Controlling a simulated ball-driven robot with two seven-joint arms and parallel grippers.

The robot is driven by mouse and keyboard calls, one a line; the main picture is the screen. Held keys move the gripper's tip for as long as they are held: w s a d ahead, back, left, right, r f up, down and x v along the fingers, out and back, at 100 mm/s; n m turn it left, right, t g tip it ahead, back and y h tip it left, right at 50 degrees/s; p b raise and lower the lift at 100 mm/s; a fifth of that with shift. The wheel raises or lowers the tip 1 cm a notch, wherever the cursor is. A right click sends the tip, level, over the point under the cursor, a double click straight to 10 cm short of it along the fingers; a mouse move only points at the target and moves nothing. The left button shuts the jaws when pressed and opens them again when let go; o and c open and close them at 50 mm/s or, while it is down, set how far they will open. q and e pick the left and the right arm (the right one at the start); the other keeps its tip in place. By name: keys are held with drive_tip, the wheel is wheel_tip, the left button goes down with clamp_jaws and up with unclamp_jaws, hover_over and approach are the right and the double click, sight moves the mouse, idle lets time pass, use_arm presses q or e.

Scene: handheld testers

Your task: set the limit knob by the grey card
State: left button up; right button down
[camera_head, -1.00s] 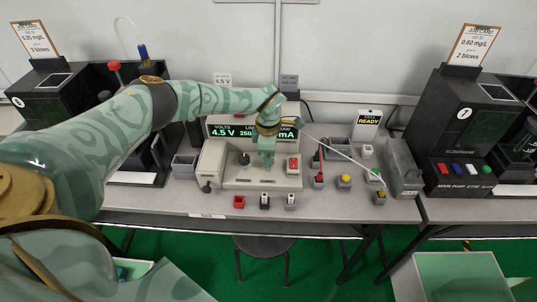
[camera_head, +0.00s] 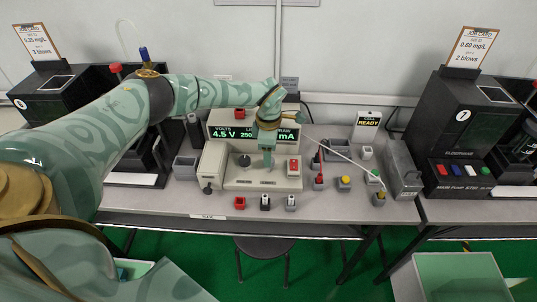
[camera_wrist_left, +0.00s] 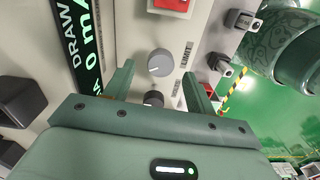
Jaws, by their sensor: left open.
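The grey limit knob (camera_wrist_left: 160,62), marked LIMIT, shows in the left wrist view on the tester's pale panel. My left gripper (camera_wrist_left: 157,69) is open, with its fingers on either side of the knob's place in view; I cannot tell whether either touches it. In the head view my left gripper (camera_head: 267,160) points down over the tester (camera_head: 235,178) and hides the limit knob. The display (camera_head: 228,133) reads 4.5 V and a limit starting 250; my gripper covers part.
A black knob (camera_head: 244,160) and a red switch (camera_head: 293,166) sit on the tester. Small blocks (camera_head: 265,202) line the table's front. Black machines flank the tester.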

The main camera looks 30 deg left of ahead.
use_arm(q)
wheel_tip(320, 180, up, 14)
drive_tip(key=p, duration=0.3)
drive_tip(key=shift+f, duration=0.1)
